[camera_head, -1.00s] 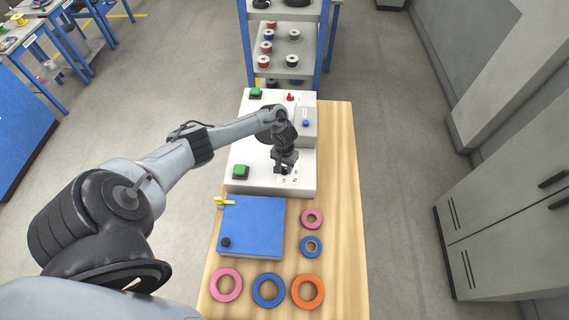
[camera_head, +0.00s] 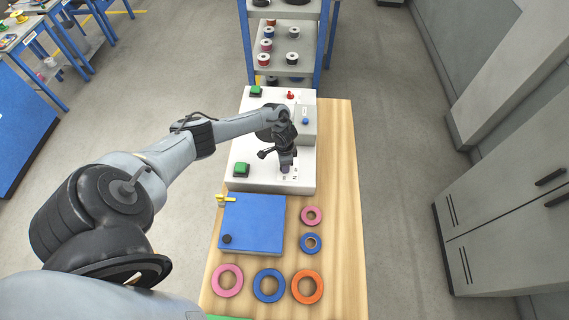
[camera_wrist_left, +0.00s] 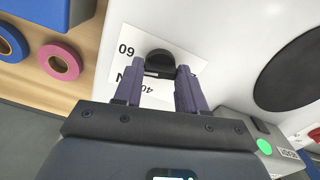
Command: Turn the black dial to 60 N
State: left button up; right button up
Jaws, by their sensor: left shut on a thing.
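The black dial (camera_wrist_left: 159,62) shows in the left wrist view on a white label (camera_wrist_left: 182,60) with the printed marks 60, 40 and N. Which mark the dial points to cannot be told. My left gripper (camera_wrist_left: 158,78) has its two fingers on either side of the dial's near part and is shut on it. In the head view my left gripper (camera_head: 286,168) reaches down to the front right of the white machine (camera_head: 262,181), and it hides the dial there. My right gripper is not in view.
Green buttons (camera_head: 241,170) and a grey box with a blue button (camera_head: 306,121) sit on the machine. In front are a blue box with a yellow lever (camera_head: 255,222) and several pink, blue and orange rings (camera_head: 307,287). The table's right strip (camera_head: 340,190) is clear.

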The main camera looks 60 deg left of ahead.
pick_arm(q)
jog(key=shift+m, duration=1.3)
jog(key=o, duration=1.1)
jog(key=shift+c, duration=0.2)
jog(key=shift+r, duration=0.1)
notch_tip(320, 180, up, 11)
